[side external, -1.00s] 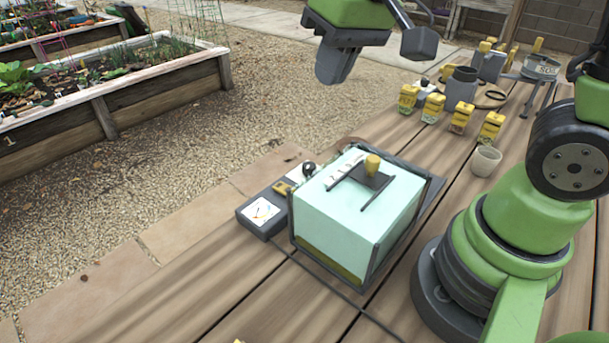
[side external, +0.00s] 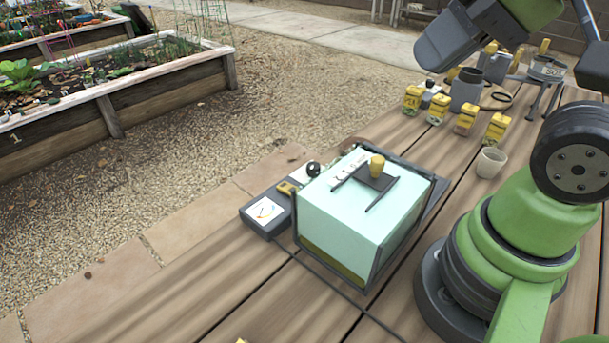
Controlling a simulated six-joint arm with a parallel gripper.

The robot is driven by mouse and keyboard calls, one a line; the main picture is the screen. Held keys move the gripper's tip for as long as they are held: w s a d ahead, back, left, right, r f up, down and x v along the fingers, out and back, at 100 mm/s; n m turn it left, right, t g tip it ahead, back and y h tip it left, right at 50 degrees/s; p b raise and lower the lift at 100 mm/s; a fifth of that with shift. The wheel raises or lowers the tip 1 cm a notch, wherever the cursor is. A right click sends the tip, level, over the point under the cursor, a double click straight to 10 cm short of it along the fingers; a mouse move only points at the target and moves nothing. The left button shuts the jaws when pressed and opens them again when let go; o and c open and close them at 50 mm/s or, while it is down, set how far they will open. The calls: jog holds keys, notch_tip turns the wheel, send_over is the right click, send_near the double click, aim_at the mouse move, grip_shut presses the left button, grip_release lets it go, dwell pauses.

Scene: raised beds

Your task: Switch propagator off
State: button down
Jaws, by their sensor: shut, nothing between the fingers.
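The propagator (side external: 345,215) is a pale mint box with dark edges on the wooden table, with a yellow knob (side external: 377,165) on its lid. A dark control box (side external: 262,232) stands against its left side, with a white dial face (side external: 265,210). A small yellow part (side external: 287,188) and a black ball-topped lever (side external: 313,169) show behind the dial. Whether the lever is set on or off I cannot tell. My gripper (side external: 430,52) is shut and empty, up in the air behind and to the right of the propagator, clear of everything.
Several yellow seed packets (side external: 466,119) stand in a row at the back right, near a pale cup (side external: 490,162) and a grey pot (side external: 466,90). A dark cable (side external: 335,291) runs across the front of the table. The front left of the table is clear.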

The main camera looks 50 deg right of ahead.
jog(key=w+m+g, duration=0.3)
jog(key=w, duration=0.3)
jog(key=m+g+h, duration=0.2)
jog(key=m+g, duration=0.4)
jog(key=m, duration=0.5)
send_over(291, 188)
jog(key=w, duration=0.2)
notch_tip(291, 188, down, 13)
jog(key=f, duration=0.4)
jog(key=s+f, duration=0.1)
jog(key=f, duration=0.4)
jog(key=s+f, duration=0.1)
jog(key=f, duration=0.3)
jog(key=shift+f, duration=0.4)
